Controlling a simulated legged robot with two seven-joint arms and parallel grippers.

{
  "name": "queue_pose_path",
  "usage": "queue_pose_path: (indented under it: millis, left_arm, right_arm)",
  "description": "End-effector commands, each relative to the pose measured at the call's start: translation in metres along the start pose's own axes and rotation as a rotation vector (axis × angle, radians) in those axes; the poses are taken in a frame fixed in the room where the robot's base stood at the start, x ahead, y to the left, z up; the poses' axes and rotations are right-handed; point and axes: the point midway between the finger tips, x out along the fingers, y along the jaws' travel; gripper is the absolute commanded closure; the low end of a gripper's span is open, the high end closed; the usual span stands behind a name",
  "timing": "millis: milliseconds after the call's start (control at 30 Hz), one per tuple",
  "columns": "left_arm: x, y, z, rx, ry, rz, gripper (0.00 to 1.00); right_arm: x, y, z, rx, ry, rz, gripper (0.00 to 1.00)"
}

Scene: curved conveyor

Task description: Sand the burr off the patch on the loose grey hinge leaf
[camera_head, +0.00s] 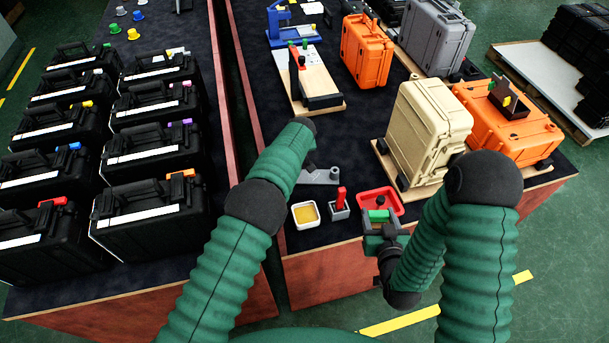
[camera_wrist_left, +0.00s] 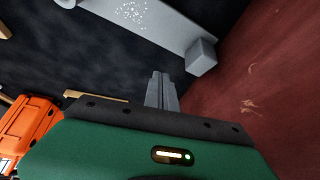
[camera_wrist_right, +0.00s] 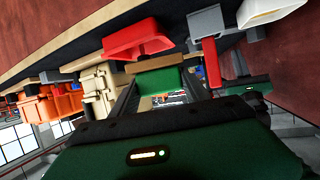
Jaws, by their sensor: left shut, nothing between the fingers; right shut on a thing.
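The loose grey hinge leaf (camera_head: 322,176) lies on the dark bench top beside my left arm's end, which hides part of it. In the left wrist view the leaf (camera_wrist_left: 165,25) has a patch of white specks (camera_wrist_left: 132,13) and a grey block (camera_wrist_left: 201,57) at one end. My left gripper (camera_wrist_left: 160,78) is shut and empty, its tips pointing toward the leaf and seemingly apart from it. My right gripper (camera_head: 385,228) is shut on a green block (camera_head: 378,215). In the right wrist view this block (camera_wrist_right: 160,82) has a tan layer (camera_wrist_right: 155,64) along one side.
Near the front edge stand a white tray with yellow contents (camera_head: 305,213), a grey holder with a red handle (camera_head: 340,207) and a red tray (camera_head: 392,203). A beige case (camera_head: 425,130) stands behind. A wooden board (camera_head: 312,88) lies farther back.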

Motion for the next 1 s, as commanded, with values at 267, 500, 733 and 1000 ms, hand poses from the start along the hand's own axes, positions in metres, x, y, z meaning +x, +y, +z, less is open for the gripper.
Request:
queue_pose_path:
  millis: [267, 500, 733, 1000]
  left_arm:
    - [0.006, -0.002, 0.003, -0.001, -0.001, 0.001, 1.0]
    - [0.01, 0.0, 0.005, 0.0, 0.0, -0.001, 1.0]
    - [0.014, 0.0, 0.008, 0.0, 0.0, -0.001, 1.0]
    - [0.019, -0.001, 0.01, -0.001, 0.0, 0.0, 1.0]
  right_arm:
    - [0.002, -0.002, 0.004, -0.002, 0.001, 0.0, 1.0]
    - [0.003, 0.0, 0.007, 0.0, 0.001, -0.001, 1.0]
    - [0.004, 0.0, 0.01, 0.0, 0.001, -0.001, 1.0]
    - [0.005, -0.001, 0.013, -0.001, 0.001, 0.0, 1.0]
